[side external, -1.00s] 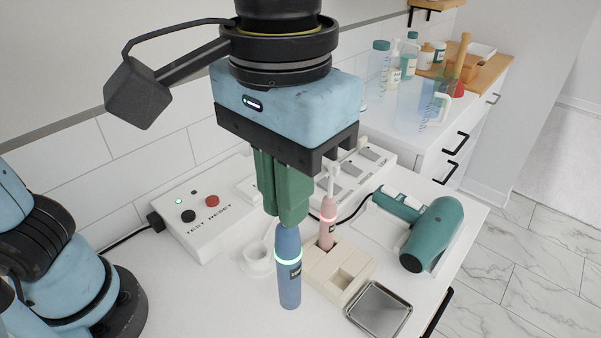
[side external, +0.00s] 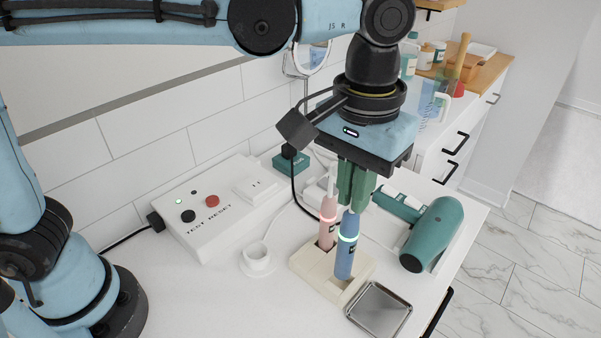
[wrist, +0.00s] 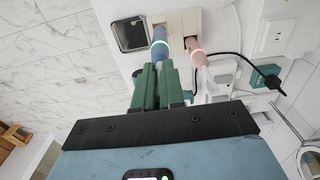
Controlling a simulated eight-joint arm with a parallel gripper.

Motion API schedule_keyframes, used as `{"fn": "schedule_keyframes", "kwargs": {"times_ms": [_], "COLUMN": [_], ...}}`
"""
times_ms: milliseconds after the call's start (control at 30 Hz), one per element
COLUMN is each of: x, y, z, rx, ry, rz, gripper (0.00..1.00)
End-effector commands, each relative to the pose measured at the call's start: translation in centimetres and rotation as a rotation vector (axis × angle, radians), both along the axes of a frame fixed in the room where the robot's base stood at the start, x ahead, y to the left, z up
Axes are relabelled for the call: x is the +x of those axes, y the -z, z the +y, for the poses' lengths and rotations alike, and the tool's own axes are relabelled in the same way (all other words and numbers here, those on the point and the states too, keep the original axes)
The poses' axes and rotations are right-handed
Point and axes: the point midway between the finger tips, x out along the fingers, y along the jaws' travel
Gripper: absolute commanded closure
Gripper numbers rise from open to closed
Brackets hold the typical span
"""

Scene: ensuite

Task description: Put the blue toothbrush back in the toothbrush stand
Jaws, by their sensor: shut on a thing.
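The blue toothbrush (side external: 346,250) has a glowing green ring and is upright, with its lower end at the free front compartment of the cream toothbrush stand (side external: 313,277). I cannot tell how deep it sits in the compartment. My gripper (side external: 354,190) is above the stand, its green fingers shut on the upper part of the blue toothbrush. In the wrist view the fingers (wrist: 155,88) point at the blue toothbrush (wrist: 160,42), and the stand (wrist: 184,20) is beyond them. The toothbrush's head is hidden between the fingers.
A pink toothbrush (side external: 327,220) stands in the other compartment, close beside the blue one. A metal tray (side external: 379,311) is right of the stand, a green hairdryer (side external: 433,232) further right. A white round charger base (side external: 257,260) and a test box (side external: 207,219) are left.

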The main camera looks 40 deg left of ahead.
Motion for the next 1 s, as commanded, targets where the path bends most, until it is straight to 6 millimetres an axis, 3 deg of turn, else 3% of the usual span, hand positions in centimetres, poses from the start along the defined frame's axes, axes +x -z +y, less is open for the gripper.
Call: {"fn": "schedule_keyframes", "kwargs": {"times_ms": [400,867,900,1000], "x": [0.3,0.3,0.3,0.3], "y": [3.9,4.6,4.6,4.6], "z": [0.2,0.2,0.2,0.2], "rx": [0.0,0.0,0.0,0.0], "ry": [0.001,0.001,0.001,0.001], "rz": [0.0,0.0,0.0,0.0], "gripper": [1.0,1.0,0.86,0.71]}}
